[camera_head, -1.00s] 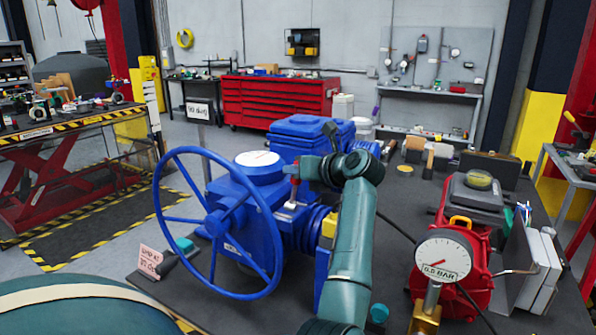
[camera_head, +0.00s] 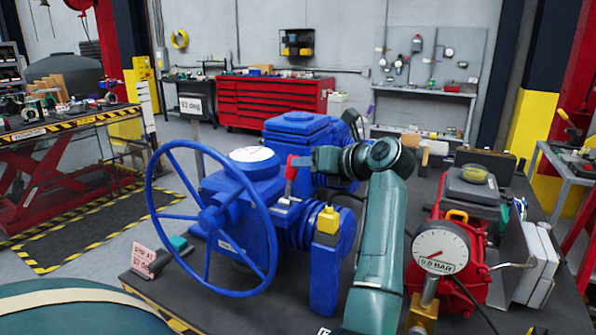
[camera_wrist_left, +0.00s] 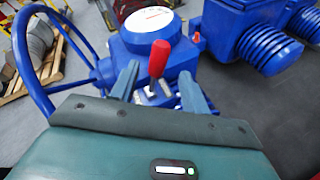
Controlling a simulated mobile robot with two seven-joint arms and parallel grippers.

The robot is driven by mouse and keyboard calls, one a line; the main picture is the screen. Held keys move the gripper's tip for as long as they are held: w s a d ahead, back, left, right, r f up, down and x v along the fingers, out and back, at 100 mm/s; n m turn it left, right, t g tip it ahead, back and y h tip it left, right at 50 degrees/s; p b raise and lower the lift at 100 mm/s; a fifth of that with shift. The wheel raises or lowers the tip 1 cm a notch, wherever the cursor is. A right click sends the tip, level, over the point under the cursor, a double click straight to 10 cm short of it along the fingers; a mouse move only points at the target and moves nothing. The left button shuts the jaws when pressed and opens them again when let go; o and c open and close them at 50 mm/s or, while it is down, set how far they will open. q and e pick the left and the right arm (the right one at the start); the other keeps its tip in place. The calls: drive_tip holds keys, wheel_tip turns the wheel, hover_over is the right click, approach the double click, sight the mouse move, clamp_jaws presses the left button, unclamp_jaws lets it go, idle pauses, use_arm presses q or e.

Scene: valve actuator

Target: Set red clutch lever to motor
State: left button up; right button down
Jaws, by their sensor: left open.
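The blue valve actuator (camera_head: 238,190) stands on the dark bench with a large blue handwheel (camera_head: 150,190) at its left. Its red clutch lever (camera_head: 291,168) rises from a pale metal base and looks near upright in the head view. In the left wrist view the red lever (camera_wrist_left: 159,58) stands between the two fingers, with visible gaps on both sides. My left gripper (camera_head: 303,162) is open, just right of the lever's red handle in the head view. It also shows in the left wrist view (camera_wrist_left: 159,78). My right gripper is out of view.
A yellow-topped blue part (camera_head: 327,220) stands close by my left arm. A red pump with a pressure gauge (camera_head: 440,250) is at the right of the bench. A red tool cabinet (camera_head: 270,100) stands behind.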

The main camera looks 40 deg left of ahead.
use_arm(q)
drive_tip(key=b+v, duration=0.1)
drive_tip(key=v, duration=0.5)
drive_tip(key=shift+d, duration=0.25)
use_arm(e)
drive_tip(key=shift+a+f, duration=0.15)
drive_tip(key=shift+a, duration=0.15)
use_arm(q)
drive_tip(key=shift+r, duration=0.1)
